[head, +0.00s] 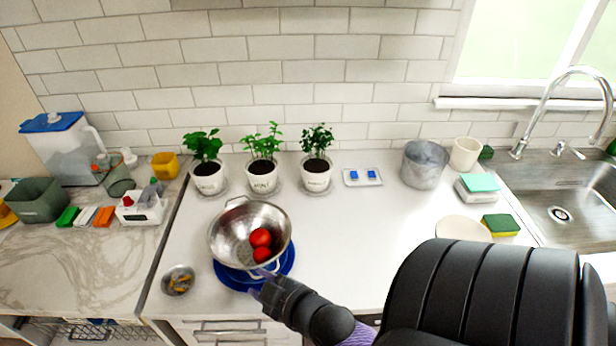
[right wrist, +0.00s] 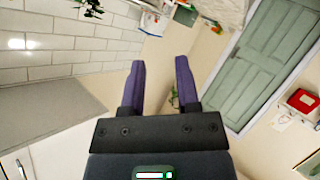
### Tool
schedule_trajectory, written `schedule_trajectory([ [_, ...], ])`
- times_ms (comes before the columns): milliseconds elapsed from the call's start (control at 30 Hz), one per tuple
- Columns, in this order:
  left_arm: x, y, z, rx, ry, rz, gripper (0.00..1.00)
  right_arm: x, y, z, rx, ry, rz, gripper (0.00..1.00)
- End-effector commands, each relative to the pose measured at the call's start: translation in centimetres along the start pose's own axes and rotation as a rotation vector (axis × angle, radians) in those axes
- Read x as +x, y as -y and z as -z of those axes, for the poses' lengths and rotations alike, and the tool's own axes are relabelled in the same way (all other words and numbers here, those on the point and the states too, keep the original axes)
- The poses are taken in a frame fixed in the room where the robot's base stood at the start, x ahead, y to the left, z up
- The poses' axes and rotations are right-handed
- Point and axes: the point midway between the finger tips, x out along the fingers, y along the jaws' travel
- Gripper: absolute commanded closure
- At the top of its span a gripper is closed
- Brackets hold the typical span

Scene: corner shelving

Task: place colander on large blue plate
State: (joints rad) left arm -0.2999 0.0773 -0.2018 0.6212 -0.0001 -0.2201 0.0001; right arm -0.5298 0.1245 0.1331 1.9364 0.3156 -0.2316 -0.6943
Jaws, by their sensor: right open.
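A metal colander (head: 228,232) with two handles sits over the large blue plate (head: 232,279) in the head view. Two red tomatoes (head: 260,238) are in its bowl. The plate shows below and to the right of the colander; the contact between them is hidden. My right gripper (head: 261,286) is at the near edge of the plate, close to the colander's near handle (head: 266,270). In the right wrist view its purple fingers (right wrist: 160,85) are apart with nothing between them. My left gripper is not in view.
A small metal bowl (head: 178,280) stands left of the plate. Potted herbs (head: 263,174) line the wall behind. A grey pot (head: 424,166), a pale plate (head: 462,228) and a sponge (head: 501,225) are to the right, before the sink (head: 575,200). The middle counter is clear.

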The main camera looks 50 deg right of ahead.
Motion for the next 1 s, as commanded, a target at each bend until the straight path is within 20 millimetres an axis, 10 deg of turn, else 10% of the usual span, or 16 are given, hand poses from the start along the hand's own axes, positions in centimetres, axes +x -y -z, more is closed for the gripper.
schedule_trajectory([
  [67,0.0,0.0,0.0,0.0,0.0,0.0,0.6,0.3,1.2,-1.5,0.023,0.041,0.026,0.6],
  [200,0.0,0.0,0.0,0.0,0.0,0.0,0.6,0.2,9.3,-11.1,0.156,0.318,0.192,0.6],
  [433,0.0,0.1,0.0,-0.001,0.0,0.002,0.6,-9.7,20.9,-25.5,0.262,0.864,0.412,0.6],
  [600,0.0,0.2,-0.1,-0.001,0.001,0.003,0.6,-13.8,22.3,-28.4,0.259,1.012,0.441,0.6],
  [867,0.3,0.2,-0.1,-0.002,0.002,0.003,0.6,-13.8,22.4,-28.7,0.26,1.015,0.44,0.6],
  [1000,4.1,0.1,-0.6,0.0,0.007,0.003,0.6,-12.5,24.1,-31.9,0.256,1.019,0.441,0.6],
])
